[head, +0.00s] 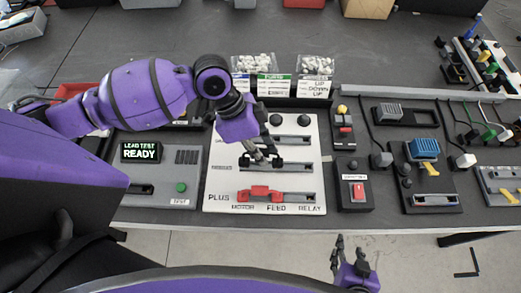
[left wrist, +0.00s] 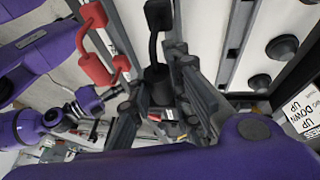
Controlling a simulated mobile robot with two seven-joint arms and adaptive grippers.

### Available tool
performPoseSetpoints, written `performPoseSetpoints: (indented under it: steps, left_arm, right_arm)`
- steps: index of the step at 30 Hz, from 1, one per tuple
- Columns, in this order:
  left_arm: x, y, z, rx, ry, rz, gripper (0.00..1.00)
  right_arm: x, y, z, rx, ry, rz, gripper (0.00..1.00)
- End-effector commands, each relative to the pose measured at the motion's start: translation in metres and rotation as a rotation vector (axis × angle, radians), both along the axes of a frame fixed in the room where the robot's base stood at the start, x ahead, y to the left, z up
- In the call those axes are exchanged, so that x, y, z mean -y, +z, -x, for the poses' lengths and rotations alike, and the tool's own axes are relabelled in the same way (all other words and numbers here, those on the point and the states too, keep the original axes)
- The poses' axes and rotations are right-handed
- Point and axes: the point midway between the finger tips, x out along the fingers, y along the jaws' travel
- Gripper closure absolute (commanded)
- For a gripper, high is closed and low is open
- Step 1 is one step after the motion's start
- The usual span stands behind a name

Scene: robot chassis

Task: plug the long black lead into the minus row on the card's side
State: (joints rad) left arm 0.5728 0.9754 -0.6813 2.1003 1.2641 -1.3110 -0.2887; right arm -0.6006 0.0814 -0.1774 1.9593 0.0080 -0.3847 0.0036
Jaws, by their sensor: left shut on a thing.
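The white panel (head: 213,180) carries several grey socket strips. The lowest, marked PLUS, has a red lead (head: 260,191) in it, also in the left wrist view (left wrist: 97,65). My left gripper (head: 262,158) is over the middle strip (head: 300,167), shut on a black lead (head: 246,161). In the left wrist view this lead (left wrist: 157,42) runs out from between the fingers (left wrist: 180,105); whether its plugs are in the strip I cannot tell. The upper strip (head: 300,138) is partly hidden by my left arm. My right gripper (head: 350,258) is open and empty at the bottom.
Printed cards (head: 313,87) stand behind the panel, before bags of white pieces (head: 315,64). Black knobs (head: 304,120) stand on the panel's upper part. A display box (head: 142,152) reads LEAD TEST READY. A red-switch box (head: 357,192) is at right. The front edge is clear.

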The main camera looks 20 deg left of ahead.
Motion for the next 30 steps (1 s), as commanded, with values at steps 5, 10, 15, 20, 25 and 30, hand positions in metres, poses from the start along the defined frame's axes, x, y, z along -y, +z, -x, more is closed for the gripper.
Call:
performPoseSetpoints:
  steps: [5,10,15,20,25,30]
  left_arm:
    - [0.000,-0.006,0.000,-0.002,0.000,0.001,1.00]
    - [0.000,-0.010,0.000,-0.002,0.000,0.001,1.00]
    - [0.000,-0.014,0.000,-0.003,0.001,0.001,1.00]
    - [0.000,-0.018,0.001,-0.003,0.001,0.000,1.00]
    - [0.000,-0.023,0.001,-0.003,0.001,0.000,1.00]
    - [0.000,-0.027,0.001,-0.003,0.001,0.000,1.00]
  right_arm:
    - [0.001,-0.002,-0.001,0.000,0.006,0.003,0.60]
    - [0.002,-0.003,0.000,-0.003,0.011,0.007,0.60]
    - [0.002,-0.005,0.000,-0.005,0.013,0.007,0.60]
    - [0.001,-0.008,0.002,-0.010,0.011,0.006,0.60]
    - [-0.001,-0.011,0.005,-0.016,0.007,0.002,0.60]
    - [-0.002,-0.015,0.009,-0.026,0.002,-0.003,0.60]
